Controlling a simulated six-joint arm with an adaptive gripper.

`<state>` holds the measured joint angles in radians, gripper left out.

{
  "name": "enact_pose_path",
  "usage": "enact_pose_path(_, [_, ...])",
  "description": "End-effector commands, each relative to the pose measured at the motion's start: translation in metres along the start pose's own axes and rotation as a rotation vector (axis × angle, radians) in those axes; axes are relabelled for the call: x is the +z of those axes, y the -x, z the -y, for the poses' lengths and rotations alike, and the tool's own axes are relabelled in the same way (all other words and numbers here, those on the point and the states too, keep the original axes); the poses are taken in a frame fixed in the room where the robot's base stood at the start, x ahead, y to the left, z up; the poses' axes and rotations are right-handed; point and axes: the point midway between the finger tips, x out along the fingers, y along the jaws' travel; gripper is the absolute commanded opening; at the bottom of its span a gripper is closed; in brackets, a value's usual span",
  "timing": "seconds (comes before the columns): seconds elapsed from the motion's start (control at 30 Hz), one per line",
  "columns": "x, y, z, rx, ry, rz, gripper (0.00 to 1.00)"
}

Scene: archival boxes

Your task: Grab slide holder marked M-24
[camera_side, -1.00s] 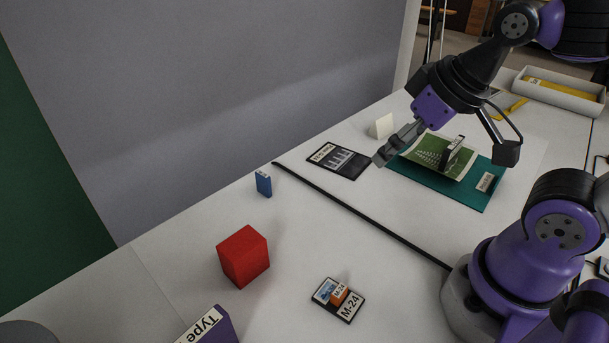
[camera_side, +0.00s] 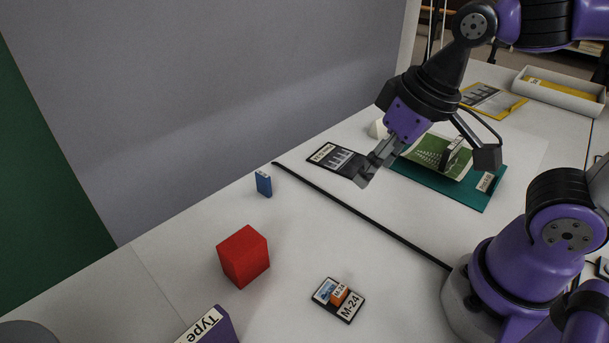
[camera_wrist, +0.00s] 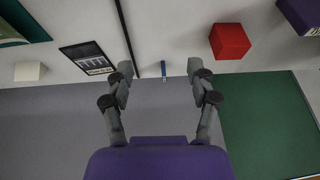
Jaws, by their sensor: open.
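The slide holder marked M-24 (camera_side: 324,292) lies flat on the white table at the lower middle of the side view. It is a dark flat holder with a blue picture, a small orange piece (camera_side: 340,294) on it and a white M-24 label. I cannot make it out in the wrist view. My gripper (camera_side: 367,177) is open and empty, above the table near a dark card with a grey picture (camera_side: 330,157), well behind the holder. In the wrist view the fingers of my gripper (camera_wrist: 161,69) are spread apart with nothing held between them.
A red block (camera_side: 243,257) stands left of the holder, with a purple labelled box (camera_side: 222,330) in front. A small blue box (camera_side: 264,184) stands farther back. A black strip (camera_side: 365,217) crosses the table. A teal folder (camera_side: 465,196) lies to the right.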

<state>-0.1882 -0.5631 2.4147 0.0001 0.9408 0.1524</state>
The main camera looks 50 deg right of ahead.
Motion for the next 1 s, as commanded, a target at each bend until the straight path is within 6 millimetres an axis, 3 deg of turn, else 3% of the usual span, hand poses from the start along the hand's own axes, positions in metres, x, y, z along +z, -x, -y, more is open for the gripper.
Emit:
enact_pose_path(0.1, [0.01,-0.02,0.043,-0.018,0.045,0.163,0.66])
enact_pose_path(0.3, [0.033,-0.039,0.089,0.025,0.081,0.323,0.66])
enact_pose_path(1.0, [0.071,-0.125,0.094,0.042,0.084,0.353,0.66])
